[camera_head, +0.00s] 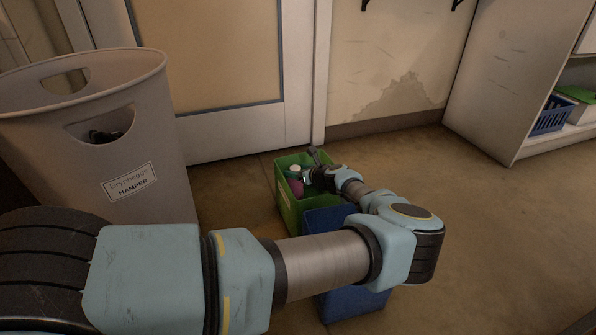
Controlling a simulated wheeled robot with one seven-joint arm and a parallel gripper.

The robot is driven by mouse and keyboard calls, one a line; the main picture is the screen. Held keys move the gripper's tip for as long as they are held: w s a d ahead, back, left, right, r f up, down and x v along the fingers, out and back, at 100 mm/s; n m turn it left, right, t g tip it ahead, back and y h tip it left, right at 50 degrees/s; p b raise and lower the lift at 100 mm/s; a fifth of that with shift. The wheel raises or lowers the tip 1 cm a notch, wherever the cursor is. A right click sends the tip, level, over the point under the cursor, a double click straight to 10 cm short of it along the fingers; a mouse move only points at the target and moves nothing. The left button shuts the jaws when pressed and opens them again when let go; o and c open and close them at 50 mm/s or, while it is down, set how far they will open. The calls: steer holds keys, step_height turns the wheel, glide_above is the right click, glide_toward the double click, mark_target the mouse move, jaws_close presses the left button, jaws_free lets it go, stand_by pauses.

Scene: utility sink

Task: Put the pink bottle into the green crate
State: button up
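The green crate (286,208) stands on the floor in front of the door, near the middle of the head view. The pink bottle (296,187) shows as a small pink-purple shape inside the crate's outline, with a whitish top that seems to be its cap near it. My gripper (310,168) is at the crate's opening, right beside the bottle's upper part. It is small and dark here, so I cannot tell whether its fingers touch the bottle. The arm hides the crate's right side.
A blue crate (352,302) stands beside the green one, partly under my arm. A tall grey hamper (150,165) stands at the left. A white shelf with a blue basket (552,116) is at the far right. The floor (480,225) to the right is clear.

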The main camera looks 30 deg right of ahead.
steer(key=shift+s+r, duration=0.1)
steer(key=shift+r, duration=0.1)
steer(key=p+v, duration=0.4)
steer(key=v, duration=0.7)
steer(key=shift+s, duration=0.35)
steer(key=w+a+r+n+g+y, duration=0.2)
steer(key=a+n+g, duration=0.45)
steer(key=a, duration=0.65)
steer(key=w+a+r+n+g+y, duration=0.2)
steer(key=a+r+n+g, duration=0.1)
steer(key=a+n, duration=0.8)
steer(key=s+a+r+n+h, duration=0.3)
steer(key=s+a+r+n, duration=0.4)
steer(key=a+r, duration=0.3)
steer(key=s+a+r+n+g+h, duration=0.1)
steer(key=s+a+r+n+h, duration=0.2)
steer(key=s+a+r+n, duration=0.3)
steer(key=a+r+n, duration=0.2)
steer(key=a+r, duration=0.2)
steer(key=r, duration=0.1)
steer(key=shift+s+r+n, duration=0.25)
steer(key=shift+s+n, duration=0.1)
